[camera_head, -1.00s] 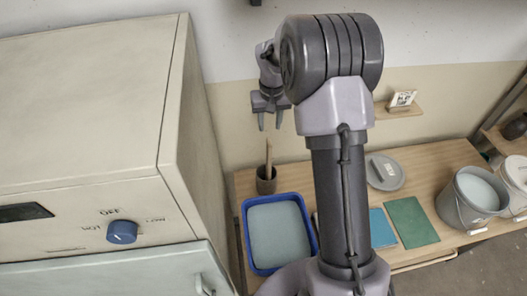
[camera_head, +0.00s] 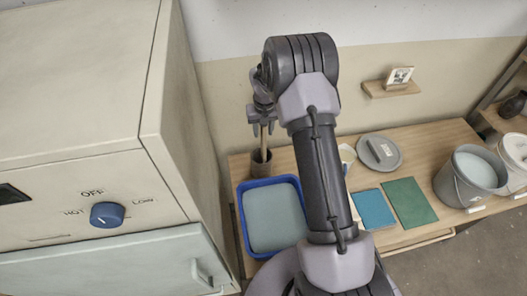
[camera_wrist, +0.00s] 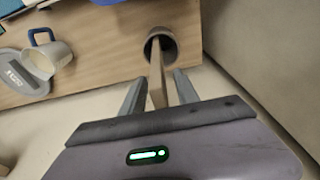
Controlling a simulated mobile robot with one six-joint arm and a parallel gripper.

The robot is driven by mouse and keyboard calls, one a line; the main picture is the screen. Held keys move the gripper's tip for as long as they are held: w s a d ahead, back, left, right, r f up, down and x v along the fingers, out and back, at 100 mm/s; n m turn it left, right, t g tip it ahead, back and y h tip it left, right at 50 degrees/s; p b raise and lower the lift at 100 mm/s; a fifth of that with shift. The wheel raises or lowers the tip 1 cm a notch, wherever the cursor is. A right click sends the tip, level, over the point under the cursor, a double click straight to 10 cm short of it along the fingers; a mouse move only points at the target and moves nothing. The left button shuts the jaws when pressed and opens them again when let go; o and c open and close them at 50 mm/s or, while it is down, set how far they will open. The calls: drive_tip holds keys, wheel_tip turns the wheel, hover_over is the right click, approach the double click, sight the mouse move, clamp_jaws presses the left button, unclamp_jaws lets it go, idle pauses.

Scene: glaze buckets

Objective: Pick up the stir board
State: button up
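The stir board (camera_head: 264,143) is a narrow wooden stick standing up in a dark cup (camera_head: 261,164) at the back left of the wooden table. In the wrist view the stir board (camera_wrist: 156,77) leans out of the cup (camera_wrist: 169,53) and lies between my two fingers. My gripper (camera_head: 262,120) is over the cup, around the stick's upper part. In the wrist view my gripper (camera_wrist: 159,92) is open, with a gap on both sides of the stick. The stick's top end is hidden by the gripper.
A blue tray (camera_head: 239,218) with pale glaze sits in front of the cup. A cream kiln (camera_head: 150,150) stands close on the left. Blue and green boards (camera_head: 410,203), a grey lid (camera_head: 379,152) and glaze buckets (camera_head: 464,190) are to the right. A wall shelf (camera_head: 391,91) is above.

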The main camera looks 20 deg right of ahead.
clamp_jaws()
idle(1.2)
